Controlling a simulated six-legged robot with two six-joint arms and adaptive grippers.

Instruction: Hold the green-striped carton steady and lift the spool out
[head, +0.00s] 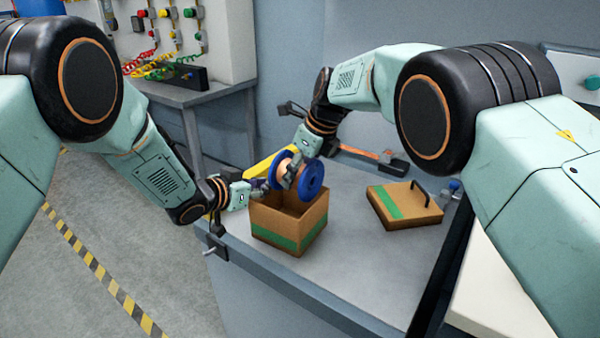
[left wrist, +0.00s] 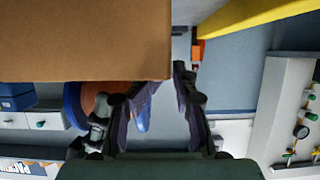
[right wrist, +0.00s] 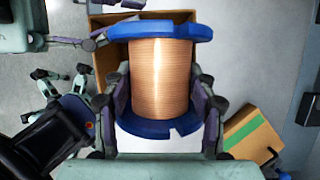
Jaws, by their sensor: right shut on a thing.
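The green-striped carton (head: 275,240) stands open on the bench. The spool, with blue flanges (head: 313,180) and copper-coloured winding (right wrist: 160,75), is above the carton's opening; whether its lower part is still inside is unclear. My right gripper (head: 289,172) is shut on the spool, with one finger on each side in the right wrist view (right wrist: 165,105). My left gripper (head: 261,188) is at the carton's upper left rim. In the left wrist view its fingers (left wrist: 166,90) are apart near a carton corner, one tip partly hidden by the wall (left wrist: 85,40).
A flat brown lid-like piece (head: 405,206) with a green stripe and black handle lies right of the carton. A yellow bar (head: 262,160) is behind the carton. Clamps sit at the bench edges. Bench space in front of the flat piece is clear.

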